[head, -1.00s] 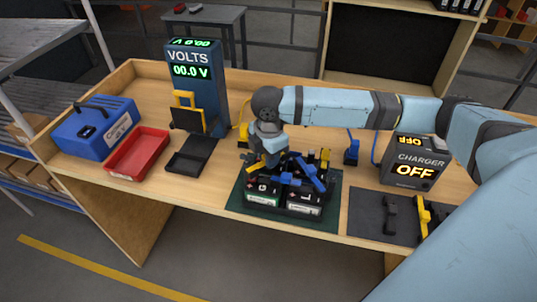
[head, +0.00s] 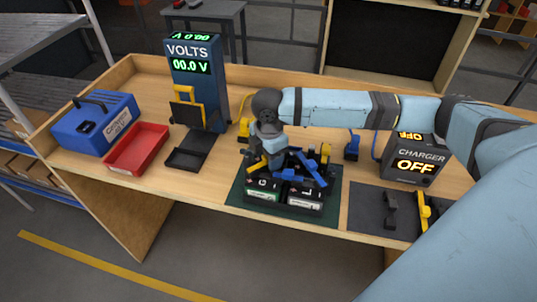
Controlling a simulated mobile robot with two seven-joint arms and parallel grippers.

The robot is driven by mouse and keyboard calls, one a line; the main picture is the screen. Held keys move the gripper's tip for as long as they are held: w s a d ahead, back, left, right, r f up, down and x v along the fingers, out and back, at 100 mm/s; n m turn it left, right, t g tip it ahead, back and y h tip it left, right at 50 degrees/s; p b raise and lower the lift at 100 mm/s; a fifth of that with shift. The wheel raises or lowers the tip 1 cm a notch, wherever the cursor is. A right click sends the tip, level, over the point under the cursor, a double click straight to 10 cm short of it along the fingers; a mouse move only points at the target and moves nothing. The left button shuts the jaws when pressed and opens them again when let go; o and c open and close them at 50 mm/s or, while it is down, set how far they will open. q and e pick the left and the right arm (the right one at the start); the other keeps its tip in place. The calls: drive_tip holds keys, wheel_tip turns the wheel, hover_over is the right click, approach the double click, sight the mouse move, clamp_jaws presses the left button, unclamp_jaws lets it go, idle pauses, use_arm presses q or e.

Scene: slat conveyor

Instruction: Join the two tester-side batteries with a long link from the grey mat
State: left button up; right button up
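A block of black batteries (head: 263,197) stands on a dark green mat (head: 239,192) near the bench's front edge. The two front batteries show pale labels, and blue and yellow parts sit on top. My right gripper (head: 262,164) points down over the left, tester-side part of the block. Its fingers are small and partly lost among the terminals, so I cannot tell whether it holds anything. The grey mat (head: 368,212) at the right carries a dark link (head: 390,211) and a yellow piece (head: 422,212). My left gripper is not in view.
The tester (head: 208,85) reads 00.0 V, left of the batteries. A red tray (head: 137,149) and blue case (head: 97,124) stand further left. The charger (head: 413,160) reads OFF at the right. My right arm spans the bench behind the batteries.

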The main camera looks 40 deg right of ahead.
wheel_tip(320, 180, up, 14)
drive_tip(key=shift+b, duration=0.45)
drive_tip(key=shift+f, duration=0.1)
idle(0.3)
